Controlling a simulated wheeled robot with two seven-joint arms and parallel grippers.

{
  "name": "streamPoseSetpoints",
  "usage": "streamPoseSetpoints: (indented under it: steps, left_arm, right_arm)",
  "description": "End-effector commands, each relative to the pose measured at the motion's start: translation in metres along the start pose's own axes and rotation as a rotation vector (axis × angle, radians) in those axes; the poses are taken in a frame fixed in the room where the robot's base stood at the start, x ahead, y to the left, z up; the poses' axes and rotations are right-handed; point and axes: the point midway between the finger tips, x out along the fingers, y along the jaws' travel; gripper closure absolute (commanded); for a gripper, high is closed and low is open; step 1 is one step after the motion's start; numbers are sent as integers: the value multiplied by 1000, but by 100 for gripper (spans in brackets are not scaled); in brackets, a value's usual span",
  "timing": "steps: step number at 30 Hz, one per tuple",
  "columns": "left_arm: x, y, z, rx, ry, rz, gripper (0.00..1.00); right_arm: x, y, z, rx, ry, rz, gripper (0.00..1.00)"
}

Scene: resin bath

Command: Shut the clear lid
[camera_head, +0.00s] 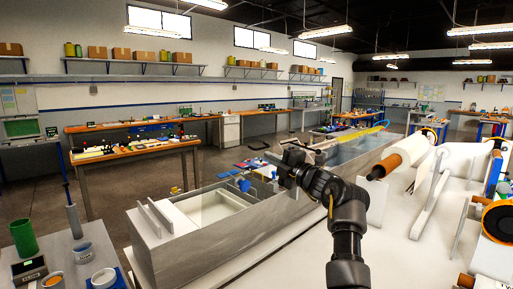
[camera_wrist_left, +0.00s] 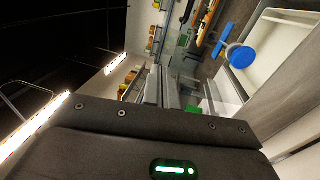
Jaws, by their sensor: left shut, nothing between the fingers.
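The long grey bath (camera_head: 230,237) runs from the near left to the far right in the head view. Its near part has an open, pale basin (camera_head: 212,207). A glassy bluish panel (camera_head: 352,148) covers the far part; I cannot tell whether this is the clear lid or the liquid surface. My left gripper (camera_head: 286,172) is shut and empty above the middle of the bath, and hides what lies behind it. In the left wrist view a round blue knob (camera_wrist_left: 241,56) shows next to the pale basin (camera_wrist_left: 272,45). My right gripper is out of view.
An orange-ended roller (camera_head: 397,155) and white machine frames stand at right. A side table (camera_head: 62,262) with a green cup (camera_head: 23,238) is at near left. A wooden workbench (camera_head: 137,151) stands behind, with open floor between it and the bath.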

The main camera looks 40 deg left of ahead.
Motion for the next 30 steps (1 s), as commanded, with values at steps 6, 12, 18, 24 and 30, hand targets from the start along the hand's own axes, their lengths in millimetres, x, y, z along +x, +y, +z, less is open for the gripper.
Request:
streamPoseSetpoints:
  steps: [6, 12, 18, 24, 30]
  left_arm:
    - [24, 4, 10, 4, -11, 0, 100]
    - [70, 5, 8, 5, -6, 1, 100]
    - [106, 4, 9, 5, -8, 0, 100]
    - [128, 1, 9, 4, -8, 0, 100]
    - [135, -1, 8, 3, -7, 0, 100]
  right_arm:
    - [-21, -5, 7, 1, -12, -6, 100]
    - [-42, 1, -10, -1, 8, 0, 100]
    - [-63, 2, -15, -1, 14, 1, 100]
    - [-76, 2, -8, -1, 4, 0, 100]
    - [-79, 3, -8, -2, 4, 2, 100]
